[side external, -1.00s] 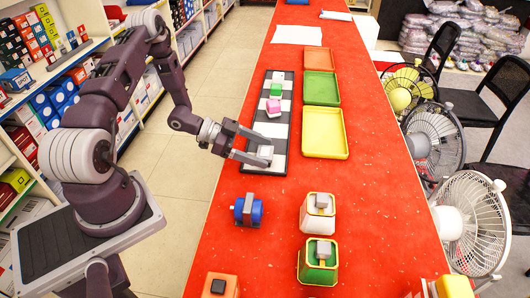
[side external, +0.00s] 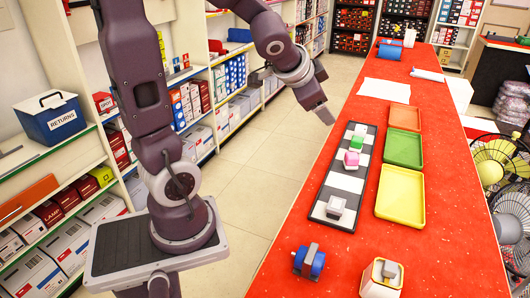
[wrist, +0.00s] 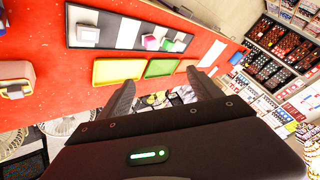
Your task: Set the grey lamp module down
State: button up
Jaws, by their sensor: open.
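The grey lamp module (side external: 336,206), a small pale block, sits on the near end of the black-and-white checkered board (side external: 343,183). In the wrist view the grey module (wrist: 88,33) is at the upper left. A pink module (side external: 352,158) and a green module (side external: 357,142) sit farther along the board, close together. My gripper (side external: 318,100) is raised beyond the table's left edge, well away from the grey module. The wrist view shows my gripper (wrist: 160,84) with its two fingers apart and nothing between them.
Yellow (side external: 400,193), green (side external: 402,149) and orange (side external: 404,117) trays lie right of the board. A blue-and-grey part (side external: 309,261) and a yellow-rimmed holder (side external: 381,279) stand at the near end. Shelves line the left; fans stand at right.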

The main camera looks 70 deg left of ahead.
jog(key=s+d+n+g+h, duration=0.2)
jog(key=s+d+h, duration=0.2)
jog(key=s+d, duration=1.1)
jog(key=s, duration=0.4)
jog(key=shift+s+d+r+g, duration=0.15)
jog(key=shift+r+g, duration=0.15)
jog(key=shift+r, duration=0.05)
